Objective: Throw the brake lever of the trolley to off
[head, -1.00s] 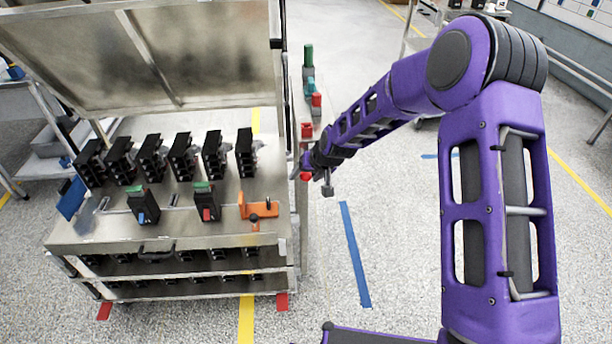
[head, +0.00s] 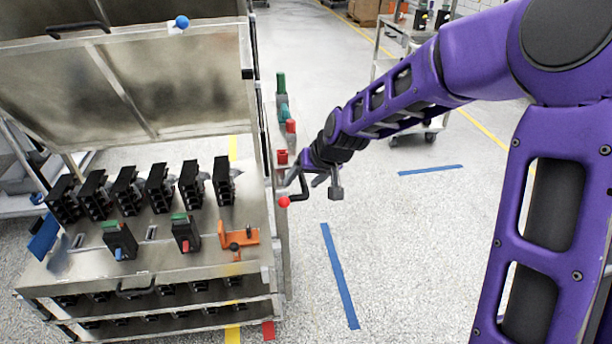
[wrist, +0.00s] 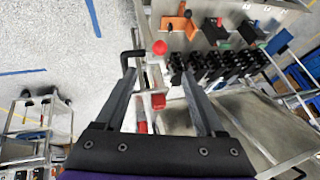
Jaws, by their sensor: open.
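The trolley (head: 150,262) is a steel cart at left with a raised lid. A red ball knob (head: 284,202), apparently the brake lever's end, sits at its right side; the knob also shows in the wrist view (wrist: 159,47). A black bent bar (wrist: 130,53) is beside it; I cannot tell whether they are joined. My gripper (head: 314,187) is open beside the trolley's right edge. In the wrist view, the gripper's fingers (wrist: 157,68) are spread, with the knob just beyond the gap between their tips. No contact is clear, and the lever's shaft is hard to make out.
Black breakers (head: 160,188) stand in a row on the trolley, with an orange bracket (head: 238,238) nearer its right edge. Red and green parts (head: 282,108) line the side rail behind my gripper.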

